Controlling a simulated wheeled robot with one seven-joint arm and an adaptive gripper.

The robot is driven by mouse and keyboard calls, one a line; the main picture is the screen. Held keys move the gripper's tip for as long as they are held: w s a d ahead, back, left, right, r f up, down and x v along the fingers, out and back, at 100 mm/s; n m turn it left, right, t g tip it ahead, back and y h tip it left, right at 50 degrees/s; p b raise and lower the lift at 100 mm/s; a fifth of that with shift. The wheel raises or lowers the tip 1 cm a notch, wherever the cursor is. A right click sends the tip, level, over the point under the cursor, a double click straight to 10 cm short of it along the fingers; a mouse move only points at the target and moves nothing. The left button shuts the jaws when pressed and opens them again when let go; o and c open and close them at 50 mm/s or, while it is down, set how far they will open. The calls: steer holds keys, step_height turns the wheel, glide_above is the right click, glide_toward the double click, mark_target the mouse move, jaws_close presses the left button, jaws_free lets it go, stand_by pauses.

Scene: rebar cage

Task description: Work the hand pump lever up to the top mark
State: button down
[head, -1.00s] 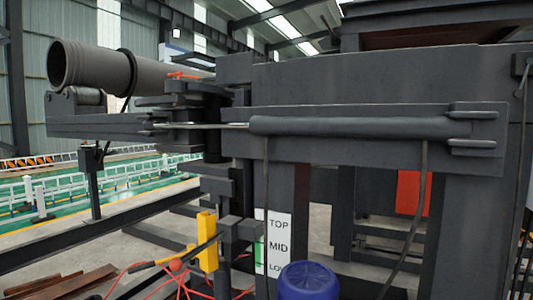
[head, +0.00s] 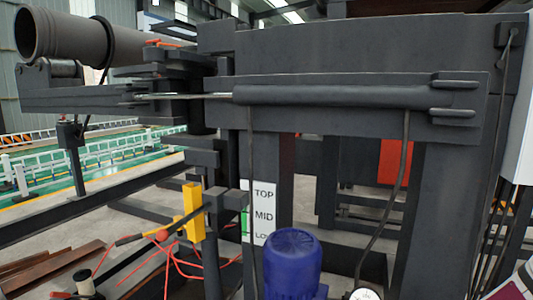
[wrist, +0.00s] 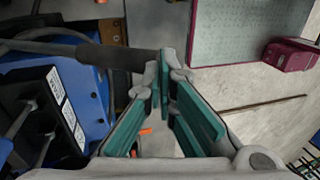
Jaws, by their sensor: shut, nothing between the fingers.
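In the head view the hand pump lever (head: 150,233) is a thin bar with a dark grip, sloping down to the left from a yellow block (head: 193,212). An orange ball shows along it. A white plate (head: 263,212) marked TOP, MID and a partly hidden LOW stands to its right, with a green strip at its left edge. My gripper (wrist: 162,75) shows only in the wrist view, its teal-padded fingers shut and empty. A dark round bar (wrist: 112,57) ends just left of the fingertips; I cannot tell whether they touch or whether it is the lever.
A blue motor-like body (head: 292,262) stands in front of the plate. Red hoses (head: 170,262) run below the lever. In the wrist view a blue unit (wrist: 50,90) with labels fills the left, and a maroon box (wrist: 290,55) lies on the floor at right.

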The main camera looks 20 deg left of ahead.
steer(key=shift+s+f, duration=0.25)
steer(key=shift+f, duration=0.15)
steer(key=shift+s+f, duration=0.4)
steer(key=shift+f, duration=0.1)
steer(key=shift+s+f, duration=0.35)
steer(key=shift+f, duration=0.25)
steer(key=shift+f+b, duration=0.1)
steer(key=shift+b, duration=0.2)
steer(key=shift+s+f, duration=0.35)
steer(key=shift+f, duration=0.15)
